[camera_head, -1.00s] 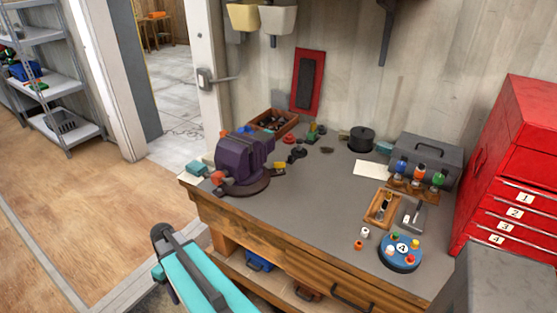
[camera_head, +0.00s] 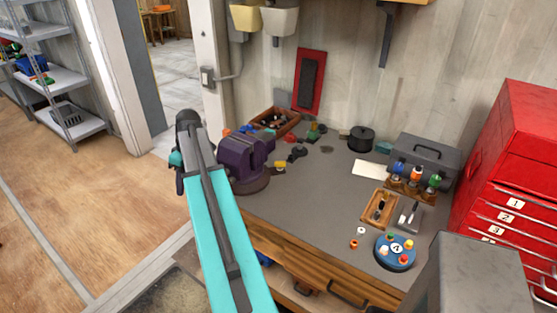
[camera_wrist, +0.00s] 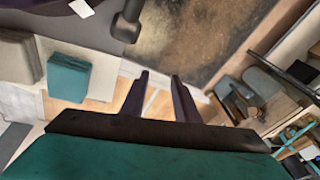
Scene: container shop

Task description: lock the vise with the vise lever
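The purple vise (camera_head: 245,160) stands on its round base at the left end of the workbench. Its left front part is covered by my teal arm in the head view, and I cannot make out the vise lever there. In the wrist view a dark rod with a thick end (camera_wrist: 128,24) shows at the top; I cannot tell whether it is the lever. My gripper (camera_wrist: 160,78) has its two dark fingers apart, with nothing between them but the floor beyond.
The workbench (camera_head: 310,190) has a clear middle. A wooden tray (camera_head: 377,207), a blue round holder (camera_head: 395,253) and a grey toolbox (camera_head: 425,155) are on its right. A red drawer cabinet (camera_head: 515,170) stands beyond. A teal block (camera_wrist: 68,78) shows left of the fingers.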

